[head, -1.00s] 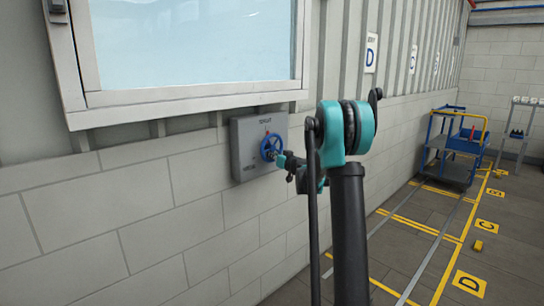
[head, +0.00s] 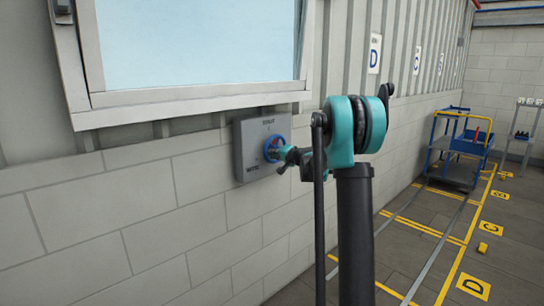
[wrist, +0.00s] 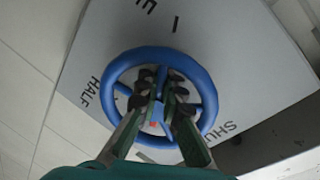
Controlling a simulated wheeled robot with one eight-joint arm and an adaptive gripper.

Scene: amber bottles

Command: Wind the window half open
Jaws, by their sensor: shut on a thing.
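The blue handwheel (head: 267,148) is on a grey box (head: 246,163) on the wall below the window (head: 190,50). In the wrist view, the handwheel (wrist: 203,78) fills the middle, with HALF printed to its left and SHUT to its lower right. My gripper (wrist: 159,88) reaches inside the rim and its two fingers are closed on the wheel's middle part, at a spoke or the hub. The fingers hide what they grip. A small red mark shows between them. In the head view, my gripper (head: 282,153) is at the wheel. The window's pale pane sits within its frame; its opening is unclear.
A blue trolley (head: 452,165) stands far right by the wall. Yellow floor markings and lettered signs run along the right side. The floor between my arm and the trolley is mostly clear.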

